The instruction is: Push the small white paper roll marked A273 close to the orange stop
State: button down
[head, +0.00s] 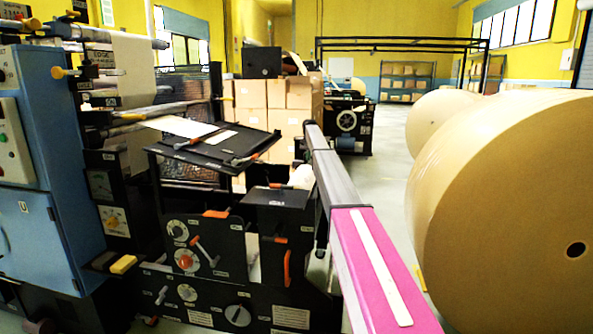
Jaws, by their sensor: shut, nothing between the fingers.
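No small white paper roll marked A273 can be made out for certain in the head view. A pale rounded shape (302,176) shows partly behind a black box on the machine; I cannot tell whether it is the roll, and no marking on it is readable. Several small orange parts sit on the black machine, among them an orange piece (216,213) on its upper edge and an upright orange piece (287,267); I cannot tell which, if any, is the stop. My gripper cannot be made out in this view.
A long pink and grey beam crosses the centre, hiding what lies behind it. Large brown paper rolls (510,190) stand at the right. A blue cabinet (55,190) is at the left. Stacked cartons (290,95) stand behind the machine. Clear floor (390,172) shows right of centre.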

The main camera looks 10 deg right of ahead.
aim_at(303, 173)
jog(key=s+a, duration=0.2)
jog(key=s, duration=0.6)
jog(key=s+a, duration=0.3)
jog(key=s, duration=0.5)
jog(key=s+a, duration=0.2)
jog(key=s, duration=0.6)
jog(key=shift+a+f, duration=0.35)
jog(key=shift+f, duration=0.45)
jog(key=shift+w+f, duration=0.1)
jog(key=w, duration=0.2)
jog(key=w+d, duration=0.1)
jog(key=w, duration=0.1)
jog(key=w+d, duration=0.1)
jog(key=w, duration=0.1)
jog(key=shift+w, duration=0.1)
